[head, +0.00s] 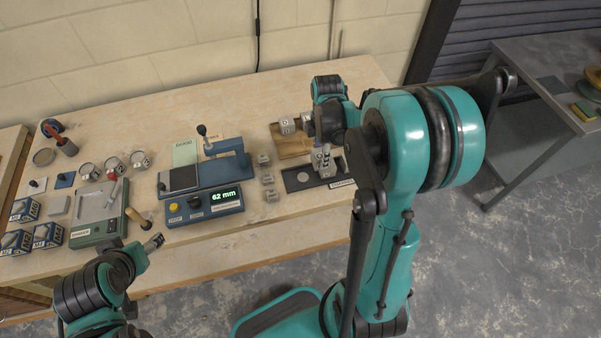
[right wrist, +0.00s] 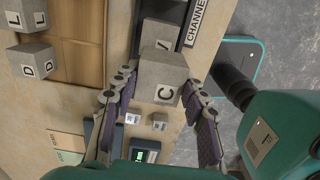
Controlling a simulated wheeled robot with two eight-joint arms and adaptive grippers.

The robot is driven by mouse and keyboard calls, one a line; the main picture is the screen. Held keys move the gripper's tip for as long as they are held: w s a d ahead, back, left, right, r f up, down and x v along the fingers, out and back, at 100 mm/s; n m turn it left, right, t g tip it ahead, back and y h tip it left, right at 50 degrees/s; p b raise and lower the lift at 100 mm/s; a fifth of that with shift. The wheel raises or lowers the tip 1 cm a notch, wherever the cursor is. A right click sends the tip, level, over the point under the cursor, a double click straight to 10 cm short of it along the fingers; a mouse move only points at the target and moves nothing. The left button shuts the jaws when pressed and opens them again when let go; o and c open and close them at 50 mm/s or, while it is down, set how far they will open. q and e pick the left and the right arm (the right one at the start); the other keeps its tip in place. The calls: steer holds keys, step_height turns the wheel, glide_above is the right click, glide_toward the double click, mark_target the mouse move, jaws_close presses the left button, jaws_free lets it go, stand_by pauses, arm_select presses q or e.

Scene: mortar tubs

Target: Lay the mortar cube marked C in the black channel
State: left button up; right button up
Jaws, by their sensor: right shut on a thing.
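The grey mortar cube marked C (right wrist: 160,78) is between the fingers of my right gripper (right wrist: 158,92), which is shut on it. In the head view my right gripper (head: 322,150) is over the black channel (head: 291,183) on the bench, at its right part. The channel also shows in the right wrist view (right wrist: 188,38), with a CHANNEL label beside it. Another grey cube (right wrist: 161,34) sits just beyond C, its mark partly hidden. I cannot tell whether C touches the channel or that cube. My left gripper (head: 153,243) is by the bench's front edge, its fingers too small to judge.
Several small grey blocks (head: 267,180) stand left of the channel. A blue device reading 62 mm (head: 205,206) is further left. The bench front is clear.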

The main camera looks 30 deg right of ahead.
steer(key=a+f, duration=0.1)
steer(key=w+a+f, duration=0.1)
steer(key=a, duration=0.1)
steer(key=w+a+f+b, duration=0.1)
steer(key=a, duration=0.1)
steer(key=shift+d+f+b, duration=0.1)
steer(key=shift+f+b, duration=0.6)
steer(key=shift+f, duration=1.35)
steer(key=shift+f, duration=0.1)
steer(key=o, duration=1.4)
steer(key=shift+c, duration=0.2)
